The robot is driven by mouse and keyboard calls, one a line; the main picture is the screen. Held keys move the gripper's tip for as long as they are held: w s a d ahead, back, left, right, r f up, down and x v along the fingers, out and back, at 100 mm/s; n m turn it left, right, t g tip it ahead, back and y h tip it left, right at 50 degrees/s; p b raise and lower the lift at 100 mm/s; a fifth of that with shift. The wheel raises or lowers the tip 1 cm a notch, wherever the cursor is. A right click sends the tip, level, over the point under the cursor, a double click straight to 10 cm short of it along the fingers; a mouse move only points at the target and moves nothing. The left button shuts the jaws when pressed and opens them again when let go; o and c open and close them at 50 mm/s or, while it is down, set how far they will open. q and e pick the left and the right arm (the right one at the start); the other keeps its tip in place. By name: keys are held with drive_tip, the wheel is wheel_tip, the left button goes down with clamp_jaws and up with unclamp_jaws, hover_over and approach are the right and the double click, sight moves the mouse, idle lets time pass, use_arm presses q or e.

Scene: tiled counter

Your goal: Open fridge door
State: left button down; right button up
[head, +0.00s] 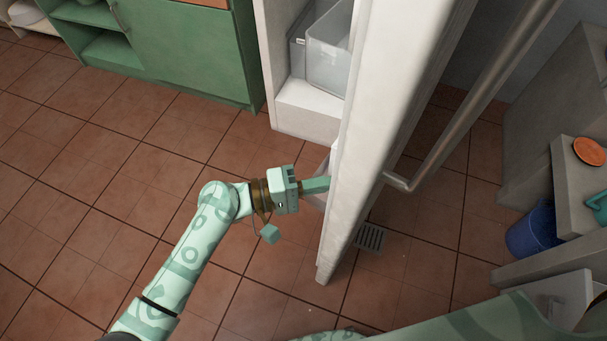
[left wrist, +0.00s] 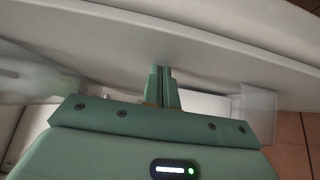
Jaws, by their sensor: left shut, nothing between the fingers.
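The white fridge door (head: 375,120) stands ajar, swung out from the fridge body (head: 305,110). A long metal handle (head: 465,110) runs along the door's outer face, on the right. My left gripper (head: 328,184) is at the inner side of the door, on the left of its edge. Its fingers are shut and empty. In the left wrist view the fingertips (left wrist: 162,70) reach up to the pale door panel (left wrist: 200,60); whether they touch it I cannot tell. My right gripper is not in view.
Clear drawers (head: 330,50) sit inside the fridge. A green cabinet (head: 190,45) stands at the back left. A blue bucket (head: 532,230) and a shelf with an orange dish (head: 589,151) are at right. The tiled floor (head: 110,190) at left is clear.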

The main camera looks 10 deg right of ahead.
use_arm(q)
drive_tip(key=shift+s+d, duration=0.35)
drive_tip(key=shift+s, duration=0.1)
